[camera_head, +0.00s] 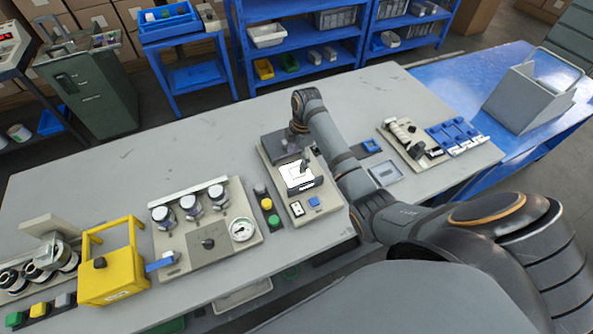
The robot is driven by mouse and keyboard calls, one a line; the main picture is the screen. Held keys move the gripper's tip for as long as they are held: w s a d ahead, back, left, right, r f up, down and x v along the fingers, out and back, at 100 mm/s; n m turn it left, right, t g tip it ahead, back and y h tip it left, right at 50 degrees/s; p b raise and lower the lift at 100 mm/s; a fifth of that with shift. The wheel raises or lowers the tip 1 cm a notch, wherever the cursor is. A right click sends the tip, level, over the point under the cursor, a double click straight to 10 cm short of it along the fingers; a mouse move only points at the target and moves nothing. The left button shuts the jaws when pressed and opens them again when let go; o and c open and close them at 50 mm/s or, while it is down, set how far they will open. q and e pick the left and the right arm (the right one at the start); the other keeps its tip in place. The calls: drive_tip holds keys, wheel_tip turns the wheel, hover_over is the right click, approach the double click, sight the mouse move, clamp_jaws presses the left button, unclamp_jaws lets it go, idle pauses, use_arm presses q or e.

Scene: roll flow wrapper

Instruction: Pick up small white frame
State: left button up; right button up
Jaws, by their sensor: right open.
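A small white frame (291,176) lies on the beige-and-grey device panel in the middle of the table. My right arm comes in from the right, and its wrist is above the back of this panel. My right gripper (305,167) points down at the frame and is open. It is small and partly merged with the dark parts around it, so I cannot tell whether its fingers touch the frame. My left gripper is out of the picture.
Left of the panel stand a button strip (266,204), a gauge panel (208,251) and a yellow box (112,278). Blue clamps (455,136) and a beige fixture are at the right. The table's back left (130,160) is clear.

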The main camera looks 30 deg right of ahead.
sight(297, 172)
drive_tip(key=shift+w+f, duration=0.15)
drive_tip(key=shift+f, duration=0.25)
drive_tip(key=shift+w+f, duration=0.15)
drive_tip(key=shift+s+d+f+p, duration=0.1)
drive_tip(key=shift+s+f+p, duration=0.05)
drive_tip(key=shift+f+p, duration=0.3)
drive_tip(key=shift+s+d+f+p, duration=0.1)
drive_tip(key=shift+f+p, duration=0.1)
drive_tip(key=shift+f, duration=0.3)
wheel_tip(297, 172, down, 2)
drive_tip(key=shift+s+a+f, duration=0.1)
drive_tip(key=shift+a+f, duration=0.05)
drive_tip(key=shift+f, duration=0.4)
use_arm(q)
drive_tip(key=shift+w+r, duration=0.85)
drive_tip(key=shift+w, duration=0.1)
use_arm(e)
drive_tip(key=c, duration=1.1)
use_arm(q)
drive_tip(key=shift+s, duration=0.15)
